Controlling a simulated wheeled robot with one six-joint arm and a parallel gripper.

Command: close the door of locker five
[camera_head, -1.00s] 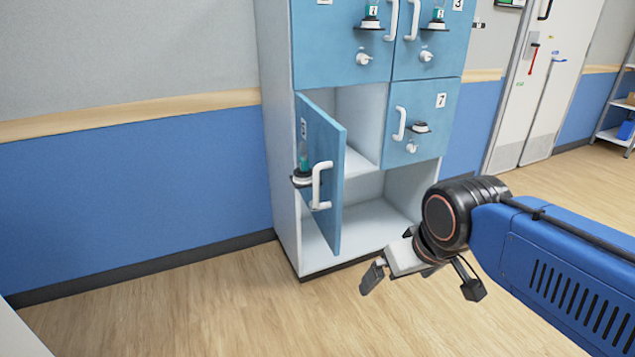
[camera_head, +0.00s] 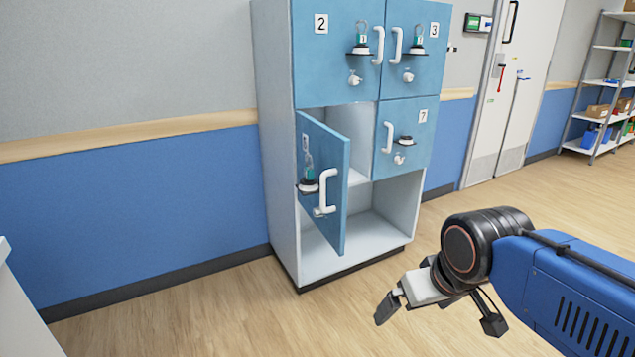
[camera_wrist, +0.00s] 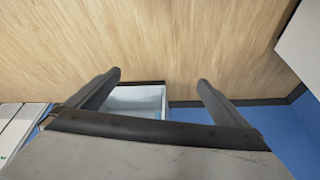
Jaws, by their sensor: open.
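A blue locker door (camera_head: 330,225) stands open from the left side of the locker cabinet (camera_head: 280,190) in the head view. It has a white handle (camera_head: 326,192) and a dark knob-like fitting with a green part (camera_head: 309,183). Its number label is too small and slanted to read. My gripper (camera_head: 440,316) is open and empty, in front of the cabinet to the right, lower than the door and apart from it. In the wrist view my gripper (camera_wrist: 159,79) shows two spread fingers with nothing between them touching; the door is not clear there.
Shut doors marked 2 (camera_head: 310,75), 3 (camera_head: 437,60) and 7 (camera_head: 412,165) surround the opening. A doorless compartment (camera_head: 355,240) is at the bottom. The wooden floor (camera_head: 200,325) in front is clear. A shelf rack (camera_head: 603,90) stands far right, and a white edge (camera_head: 15,300) at left.

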